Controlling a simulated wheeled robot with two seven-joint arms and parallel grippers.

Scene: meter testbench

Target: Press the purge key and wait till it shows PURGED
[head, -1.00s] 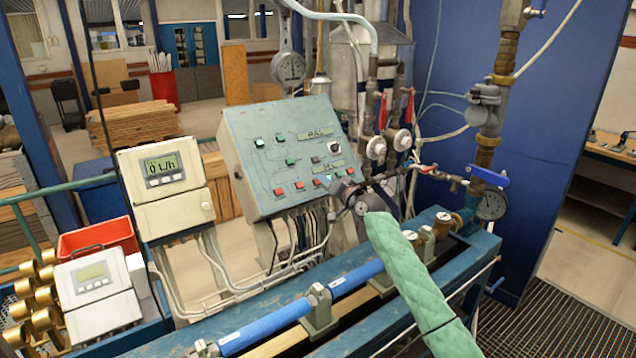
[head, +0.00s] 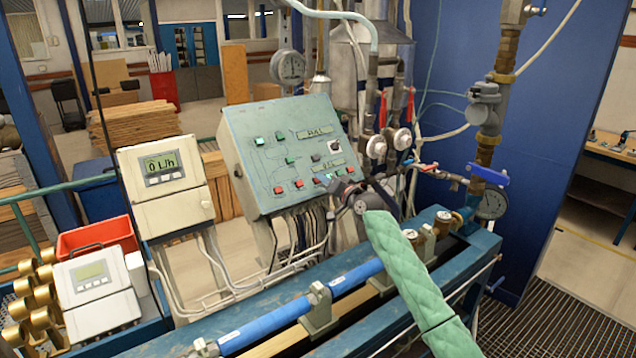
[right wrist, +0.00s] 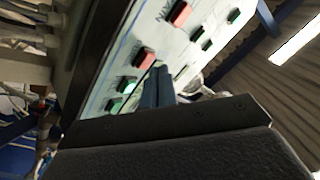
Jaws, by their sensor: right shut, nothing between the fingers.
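The sloped grey-green control panel (head: 283,158) carries rows of red and green keys and two small displays, an upper one (head: 315,132) and a lower one (head: 327,173); I cannot read them reliably. I cannot tell which key is purge. My right gripper (head: 334,184) is at the panel's lower right corner, its green-sleeved arm coming from below. In the right wrist view the shut fingers (right wrist: 157,88) point at the panel face (right wrist: 150,35), close to a red key (right wrist: 144,58) and green keys (right wrist: 126,85). Contact cannot be told. My left gripper is not in view.
A white flow meter (head: 163,180) reading 0 L/h stands left of the panel. Pipes and valves with red handles (head: 382,110) rise close on the right. A blue pipe (head: 300,309) on a bench runs in front. A red bin (head: 95,240) stands at left.

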